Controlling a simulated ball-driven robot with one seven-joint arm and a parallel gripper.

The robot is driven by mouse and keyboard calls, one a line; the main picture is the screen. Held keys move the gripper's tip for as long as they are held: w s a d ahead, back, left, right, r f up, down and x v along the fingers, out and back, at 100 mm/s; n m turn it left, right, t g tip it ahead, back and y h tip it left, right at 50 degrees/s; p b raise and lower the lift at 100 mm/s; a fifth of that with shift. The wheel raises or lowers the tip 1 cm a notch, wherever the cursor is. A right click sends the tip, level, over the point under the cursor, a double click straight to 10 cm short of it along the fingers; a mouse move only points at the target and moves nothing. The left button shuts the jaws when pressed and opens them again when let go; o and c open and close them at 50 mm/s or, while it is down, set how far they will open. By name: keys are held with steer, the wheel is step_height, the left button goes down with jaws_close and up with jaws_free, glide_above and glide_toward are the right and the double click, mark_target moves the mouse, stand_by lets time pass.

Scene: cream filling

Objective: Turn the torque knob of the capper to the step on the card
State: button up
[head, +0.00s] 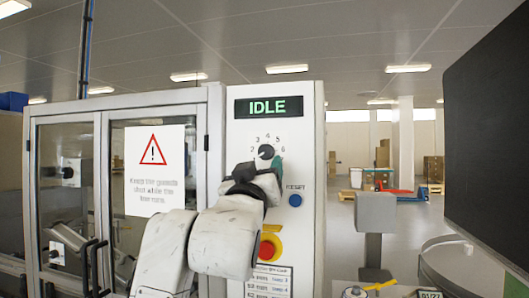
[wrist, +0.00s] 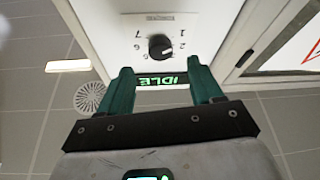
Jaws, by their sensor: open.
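The torque knob (head: 266,151) is a small round black knob on the white capper panel (head: 240,130), below a green "IDLE" display (head: 268,106). Numbers run in an arc around it; its exact pointer direction is too small to read surely. In the wrist view the knob (wrist: 160,47) appears upside down, beyond the fingertips. My gripper (wrist: 160,69) is open and empty, its two teal fingers apart, with the display between them in the picture. In the head view my gripper (head: 273,167) is just below the knob. A card (head: 268,281) with step lines is low on the panel, partly hidden by my arm.
A blue RESET button (head: 295,200) is right of my gripper. A red stop button on a yellow base (head: 268,247) sits below. Glazed guard doors (head: 75,195) with a warning sign (head: 154,168) are to the left. A grey post (head: 375,215) stands to the right.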

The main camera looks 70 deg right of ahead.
mark_target(266, 156)
steer(key=p+x, duration=0.2)
steer(key=x, duration=0.4)
steer(key=shift+d, duration=0.15)
steer(key=c, duration=1.1)
steer(key=shift+o, duration=0.2)
steer(key=shift+f+m+b, duration=0.15)
steer(key=shift+m+b, duration=0.15)
steer(key=shift+b, duration=0.4)
